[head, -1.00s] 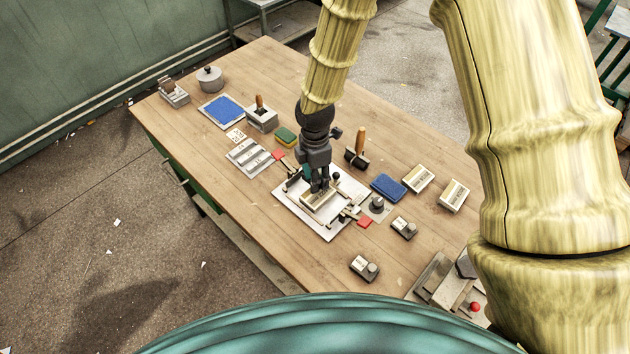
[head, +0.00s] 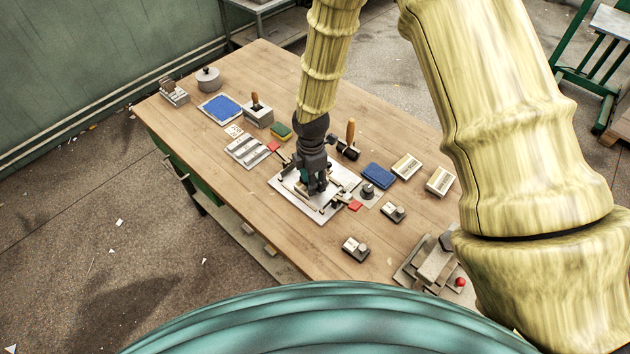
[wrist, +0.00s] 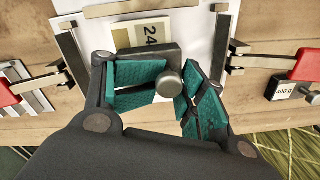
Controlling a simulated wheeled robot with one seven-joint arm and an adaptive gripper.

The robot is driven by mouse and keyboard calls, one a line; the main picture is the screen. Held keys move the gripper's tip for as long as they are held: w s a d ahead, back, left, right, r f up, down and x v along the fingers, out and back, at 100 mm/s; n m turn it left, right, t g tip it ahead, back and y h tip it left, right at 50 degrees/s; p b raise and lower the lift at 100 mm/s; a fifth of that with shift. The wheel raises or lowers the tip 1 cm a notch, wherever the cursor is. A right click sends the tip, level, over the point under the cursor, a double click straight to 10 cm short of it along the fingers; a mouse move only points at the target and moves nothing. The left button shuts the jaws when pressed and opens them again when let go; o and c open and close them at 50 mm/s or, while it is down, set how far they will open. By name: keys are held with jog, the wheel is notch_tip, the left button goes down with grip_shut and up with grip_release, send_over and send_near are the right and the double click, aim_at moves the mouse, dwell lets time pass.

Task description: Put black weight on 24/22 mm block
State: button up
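A dark grey-black weight with a round knob shows in the wrist view: its flat body (wrist: 150,62) lies just below and partly over the pale block marked 24 (wrist: 152,33). My gripper (wrist: 172,84) has its teal fingers close on both sides of the knob and appears shut on it. In the head view my gripper (head: 317,190) is low over the white board (head: 285,195), hiding most of the weight and block. I cannot tell whether the weight rests on the block.
Red-handled toggle clamps flank the board; one red handle (wrist: 308,66) is at right. Small knobbed weights (head: 355,249) (head: 394,213) stand nearer the front edge. A brush (head: 349,140), blue pad (head: 378,175) and pale boxes (head: 407,166) are behind and to the right.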

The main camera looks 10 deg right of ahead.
jog(key=o, duration=0.3)
jog(key=shift+w+a+f, duration=0.1)
jog(key=shift+w+f, duration=0.35)
jog(key=shift+w, duration=0.25)
jog(key=o, duration=0.3)
jog(key=shift+w, duration=0.2)
jog(key=shift+s+r, duration=0.4)
jog(key=shift+s, duration=0.2)
jog(key=shift+s+r, duration=0.35)
jog(key=shift+s, duration=0.2)
jog(key=shift+w+f, duration=0.4)
jog(key=shift+w, duration=0.2)
jog(key=shift+w+r, duration=0.1)
jog(key=shift+r, duration=0.05)
notch_tip(320, 180, up, 12)
jog(key=b, duration=0.3)
jog(key=shift+r+b, duration=0.15)
jog(key=shift+b, duration=0.2)
jog(key=shift+a, duration=0.1)
